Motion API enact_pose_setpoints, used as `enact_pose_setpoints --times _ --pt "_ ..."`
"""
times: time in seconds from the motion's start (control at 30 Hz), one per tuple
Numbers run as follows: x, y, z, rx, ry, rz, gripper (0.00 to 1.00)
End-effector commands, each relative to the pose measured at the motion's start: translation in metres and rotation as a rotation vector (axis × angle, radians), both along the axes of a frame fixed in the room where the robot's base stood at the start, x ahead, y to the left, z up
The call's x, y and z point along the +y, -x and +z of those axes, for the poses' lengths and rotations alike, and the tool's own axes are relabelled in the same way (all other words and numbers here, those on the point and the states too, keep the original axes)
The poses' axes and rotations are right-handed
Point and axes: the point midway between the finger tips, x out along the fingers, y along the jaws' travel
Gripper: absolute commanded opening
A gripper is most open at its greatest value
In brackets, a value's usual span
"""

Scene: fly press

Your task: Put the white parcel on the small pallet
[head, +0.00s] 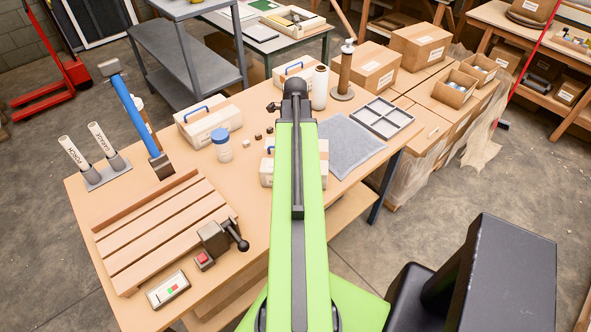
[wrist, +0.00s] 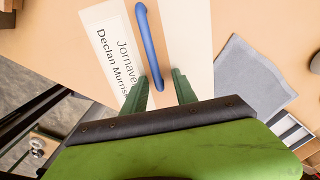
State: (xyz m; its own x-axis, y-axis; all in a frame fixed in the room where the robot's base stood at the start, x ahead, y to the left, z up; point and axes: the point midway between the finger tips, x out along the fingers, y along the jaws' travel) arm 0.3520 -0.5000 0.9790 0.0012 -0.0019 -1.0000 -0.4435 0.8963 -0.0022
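Three whitish parcels with blue handles show in the head view: one at the back left (head: 208,122), one further back (head: 300,72), and one mostly hidden behind my arm (head: 267,172). In the wrist view, a white parcel (wrist: 112,42) with printed label text lies below my gripper (wrist: 162,90). Its blue handle (wrist: 149,45) runs between my two green fingers, which are apart with gaps beside the handle. My gripper is hidden in the head view. The small slatted wooden pallet (head: 160,232) lies at the table's front left and is bare.
A grey mat (head: 345,147) and a divided tray (head: 382,118) lie right of the hidden parcel. A blue-lidded jar (head: 222,146), a blue-handled hammer (head: 137,115) and labelled tubes stand left. A clamp (head: 220,238) with a black knob sits at the pallet's right edge.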

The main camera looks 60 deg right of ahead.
Motion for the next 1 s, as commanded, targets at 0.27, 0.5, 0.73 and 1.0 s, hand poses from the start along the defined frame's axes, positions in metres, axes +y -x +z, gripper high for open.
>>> enact_pose_setpoints --times 0.27,0.5,0.73,1.0 --pt "0.0001 0.0 -0.0003 0.0 0.0 0.0 0.26" --pt "0.0001 0.0 -0.0003 0.0 0.0 0.0 0.0" --pt "0.0001 -0.0002 -0.0003 0.0 0.0 0.0 0.0" --pt "0.0001 -0.0002 -0.0004 0.0 0.0 0.0 0.0"
